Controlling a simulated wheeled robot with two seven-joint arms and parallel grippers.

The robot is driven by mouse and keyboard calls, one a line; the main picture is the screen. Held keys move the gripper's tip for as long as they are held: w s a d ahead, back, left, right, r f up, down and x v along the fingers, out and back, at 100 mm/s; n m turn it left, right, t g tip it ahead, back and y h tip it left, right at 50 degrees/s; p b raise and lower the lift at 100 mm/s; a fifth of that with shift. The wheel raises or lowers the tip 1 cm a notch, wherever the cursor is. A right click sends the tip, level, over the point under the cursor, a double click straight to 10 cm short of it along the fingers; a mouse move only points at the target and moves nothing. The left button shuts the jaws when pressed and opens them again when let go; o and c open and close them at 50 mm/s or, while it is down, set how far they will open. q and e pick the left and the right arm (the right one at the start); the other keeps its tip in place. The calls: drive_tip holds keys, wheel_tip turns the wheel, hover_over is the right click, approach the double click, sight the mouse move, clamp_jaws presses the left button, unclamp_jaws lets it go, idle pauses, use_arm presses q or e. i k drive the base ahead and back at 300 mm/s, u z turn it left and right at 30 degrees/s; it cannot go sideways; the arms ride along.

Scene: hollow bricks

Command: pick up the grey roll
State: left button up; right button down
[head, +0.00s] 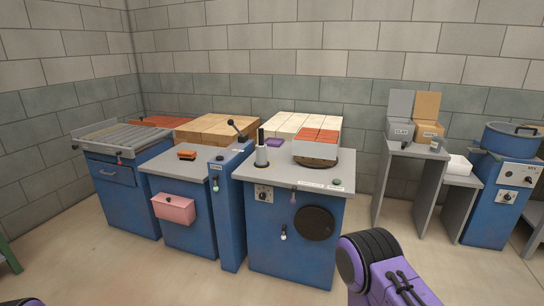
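A small light grey roll (262,157) stands upright around a dark spindle on the grey top of the middle blue cabinet (291,234). It is at the top's left side, beside a purple item (274,143). Part of my arm, purple and black, shows at the bottom right, well in front of the cabinets. Neither of my grippers can be seen.
A grey box of orange bricks (316,149) sits on a round plate right of the roll. A lever (237,128) rises to its left. Brick stacks (213,128) stand behind. Grey stands (411,152) and a blue pot (510,139) are at right. Floor in front is mostly clear.

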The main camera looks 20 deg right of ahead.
sight(262, 162)
drive_tip(key=z, duration=0.6)
drive_tip(key=i, duration=0.7)
drive_tip(key=z, duration=0.7)
drive_tip(key=i, duration=0.9)
drive_tip(key=u, duration=0.2)
